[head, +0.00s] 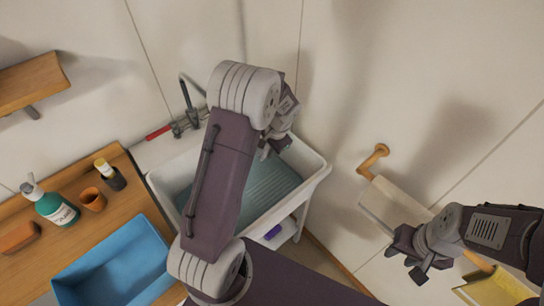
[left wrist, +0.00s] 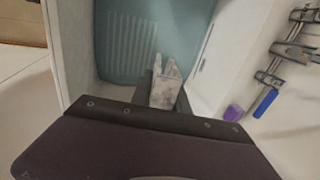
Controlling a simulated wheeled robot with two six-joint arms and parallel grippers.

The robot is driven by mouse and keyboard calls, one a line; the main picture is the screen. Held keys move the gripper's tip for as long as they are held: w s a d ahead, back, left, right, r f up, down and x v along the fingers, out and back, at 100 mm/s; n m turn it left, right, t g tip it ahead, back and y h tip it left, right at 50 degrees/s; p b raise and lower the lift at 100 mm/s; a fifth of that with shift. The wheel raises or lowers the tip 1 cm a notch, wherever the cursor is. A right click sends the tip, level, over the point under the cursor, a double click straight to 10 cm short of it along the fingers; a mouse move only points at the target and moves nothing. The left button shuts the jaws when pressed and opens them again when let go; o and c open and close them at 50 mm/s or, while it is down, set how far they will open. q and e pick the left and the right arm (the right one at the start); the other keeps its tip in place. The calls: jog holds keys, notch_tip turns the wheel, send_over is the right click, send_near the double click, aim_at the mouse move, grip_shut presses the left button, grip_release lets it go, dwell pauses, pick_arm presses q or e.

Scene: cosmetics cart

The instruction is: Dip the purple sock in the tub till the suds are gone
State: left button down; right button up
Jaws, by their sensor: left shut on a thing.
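The tub (head: 318,178) is a white basin with teal water and a ribbed board in it. It also shows in the left wrist view (left wrist: 112,58). My left gripper (head: 272,148) is over the tub's right back part, pointing down. In the left wrist view its jaws are shut on a whitish, mottled piece (left wrist: 165,92), which looks like the suds-covered sock. Little purple shows on it, and the arm hides much of it in the head view. I cannot tell whether it touches the water. My right gripper (head: 412,262) is empty, fingers apart, away from the tub.
A tap (head: 190,103) with a red handle (head: 158,132) stands behind the tub. A wooden counter at left holds a blue tray (head: 110,262), a green bottle (head: 57,209) and a cup (head: 92,199). A wall-mounted roll holder (head: 373,160) is at right.

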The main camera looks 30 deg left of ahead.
pick_arm(q)
notch_tip(320, 180, down, 24)
jog(key=b, duration=2)
jog(key=shift+f, duration=0.15)
jog(key=shift+w+d, duration=0.2)
jog(key=shift+w, duration=0.15)
jog(key=shift+s+a, duration=0.1)
jog(key=shift+s, duration=0.1)
jog(key=shift+s, duration=0.2)
jog(key=shift+w, duration=0.1)
jog(key=shift+w, duration=0.3)
